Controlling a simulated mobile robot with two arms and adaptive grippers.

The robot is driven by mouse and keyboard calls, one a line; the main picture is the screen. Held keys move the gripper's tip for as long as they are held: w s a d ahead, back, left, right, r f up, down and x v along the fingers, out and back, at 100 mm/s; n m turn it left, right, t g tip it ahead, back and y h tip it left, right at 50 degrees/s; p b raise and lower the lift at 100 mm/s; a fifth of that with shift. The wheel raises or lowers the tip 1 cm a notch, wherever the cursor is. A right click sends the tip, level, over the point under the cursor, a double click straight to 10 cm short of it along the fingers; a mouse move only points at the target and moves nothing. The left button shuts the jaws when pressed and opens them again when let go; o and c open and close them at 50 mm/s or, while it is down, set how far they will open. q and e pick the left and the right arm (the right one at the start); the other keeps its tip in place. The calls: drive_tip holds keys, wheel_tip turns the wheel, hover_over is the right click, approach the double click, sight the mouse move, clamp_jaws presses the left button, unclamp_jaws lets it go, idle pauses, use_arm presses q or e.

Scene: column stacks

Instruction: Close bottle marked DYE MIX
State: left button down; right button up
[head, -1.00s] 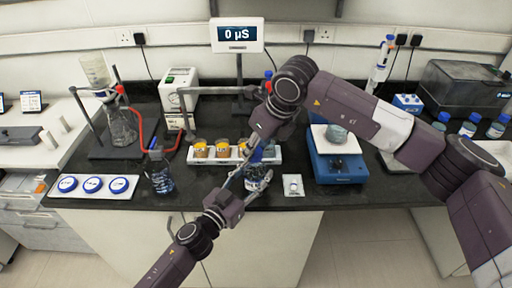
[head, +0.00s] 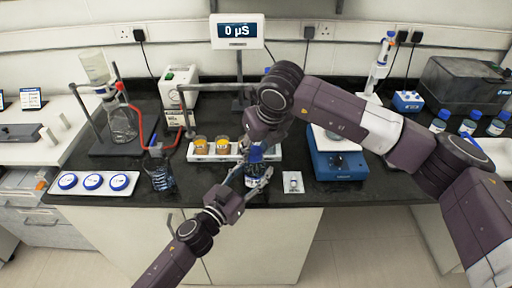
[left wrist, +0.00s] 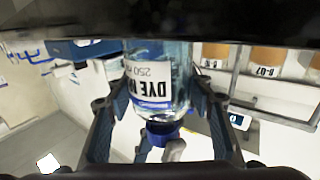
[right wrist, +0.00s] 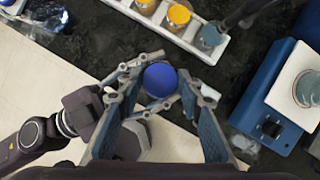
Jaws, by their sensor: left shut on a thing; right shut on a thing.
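The bottle marked DYE MIX (left wrist: 152,85) is clear with blue contents and a white label, which reads upside down in the left wrist view. My left gripper (head: 252,182) is shut around the bottle's body, one finger on each side. The blue cap (right wrist: 161,80) is at the bottle's neck and also shows in the left wrist view (left wrist: 162,133). My right gripper (right wrist: 158,95) is over the bottle from above, its fingers shut on either side of the cap. In the head view, my right wrist hides part of the bottle. How far the cap is seated cannot be told.
A white rack (head: 201,157) with orange-filled beakers stands just behind the bottle. A blue stirrer (head: 338,166) is to the right, a small white pad (head: 293,182) between.

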drive_tip(key=m, duration=0.1)
drive_tip(key=m+h, duration=0.1)
drive_tip(key=m, duration=0.1)
drive_tip(key=m+h, duration=0.1)
drive_tip(key=m, duration=0.1)
drive_tip(key=shift+s+a+t, duration=0.1)
drive_tip(key=shift+a+t, duration=0.2)
drive_tip(key=shift+c, duration=0.2)
drive_tip(key=shift+o, duration=0.2)
drive_tip(key=m, duration=0.2)
drive_tip(key=m+h, duration=0.1)
drive_tip(key=m, duration=0.1)
drive_tip(key=shift+a+h, duration=0.1)
drive_tip(key=shift+h, duration=0.2)
drive_tip(key=m+h, duration=0.1)
drive_tip(key=m, duration=0.2)
drive_tip(key=m+g+h, duration=0.1)
drive_tip(key=m, duration=0.2)
drive_tip(key=shift+w+a+g, duration=0.1)
drive_tip(key=shift+w+g, duration=0.1)
drive_tip(key=shift+g, duration=0.1)
drive_tip(key=m, duration=0.2)
drive_tip(key=m+g+h, duration=0.1)
drive_tip(key=m, duration=0.2)
drive_tip(key=shift+w+g, duration=0.1)
drive_tip(key=shift+g, duration=0.2)
drive_tip(key=shift+c, duration=0.2)
drive_tip(key=o, duration=0.8)
drive_tip(key=shift+r, duration=0.1)
